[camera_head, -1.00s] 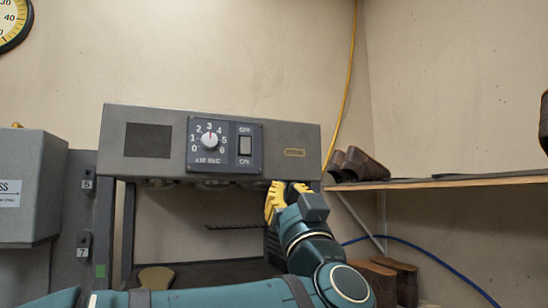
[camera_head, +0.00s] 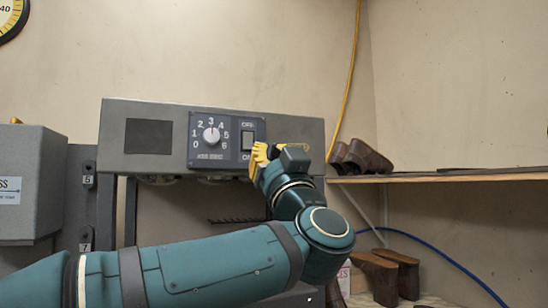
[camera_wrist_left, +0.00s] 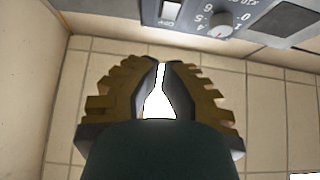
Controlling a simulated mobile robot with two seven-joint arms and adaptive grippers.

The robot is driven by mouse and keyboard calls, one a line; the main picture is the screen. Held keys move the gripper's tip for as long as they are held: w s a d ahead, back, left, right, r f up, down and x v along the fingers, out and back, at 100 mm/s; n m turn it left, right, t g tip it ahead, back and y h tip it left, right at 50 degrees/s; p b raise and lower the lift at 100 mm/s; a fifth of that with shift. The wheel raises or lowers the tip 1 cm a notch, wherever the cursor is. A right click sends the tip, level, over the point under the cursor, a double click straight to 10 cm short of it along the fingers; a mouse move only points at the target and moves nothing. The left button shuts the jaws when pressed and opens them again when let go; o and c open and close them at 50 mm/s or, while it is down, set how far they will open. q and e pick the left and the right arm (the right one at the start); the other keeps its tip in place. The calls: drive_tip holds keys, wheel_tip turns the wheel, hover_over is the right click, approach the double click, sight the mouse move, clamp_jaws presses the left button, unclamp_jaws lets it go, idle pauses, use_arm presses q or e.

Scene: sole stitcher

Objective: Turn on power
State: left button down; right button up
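The power switch (camera_head: 248,140) is a pale rocker on the dark control panel (camera_head: 227,140) of a grey machine (camera_head: 290,135). It has an OFF label above it and an ON label below, partly covered. A dial (camera_head: 211,135) is left of it. My left gripper (camera_head: 256,160) has yellow fingers just below and right of the switch; contact cannot be told from the head view. In the left wrist view its fingers (camera_wrist_left: 160,66) are nearly together with nothing between them. There the switch (camera_wrist_left: 171,12) and dial (camera_wrist_left: 220,26) are at the top edge, beyond the fingertips. My right gripper is out of view.
A wooden shelf (camera_head: 450,176) with brown shoe forms (camera_head: 362,158) is to the right. A grey box (camera_head: 28,180) stands at the left. A yellow cable (camera_head: 349,80) hangs on the wall. The space in front of the machine's face above the gripper is clear.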

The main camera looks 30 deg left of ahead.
sight(251, 141)
use_arm(q)
drive_tip(key=shift+w+a+r+p, duration=0.35)
drive_tip(key=shift+w+a+r, duration=0.1)
drive_tip(key=shift+w+a, duration=0.55)
drive_tip(key=shift+w+a+r+p, duration=0.3)
drive_tip(key=shift+w+a+r, duration=0.15)
drive_tip(key=shift+w+a, duration=0.45)
drive_tip(key=shift+w+a+r+p, duration=0.4)
drive_tip(key=shift+w+a, duration=0.35)
drive_tip(key=shift+a, duration=0.45)
drive_tip(key=shift+w+a+f+y+b, duration=0.35)
drive_tip(key=shift+y+b, duration=0.15)
drive_tip(key=shift+b, duration=0.7)
drive_tip(key=shift+w+r+t, duration=0.1)
drive_tip(key=shift+r+t, duration=0.05)
drive_tip(key=shift+t, duration=0.25)
drive_tip(key=shift+s, duration=0.2)
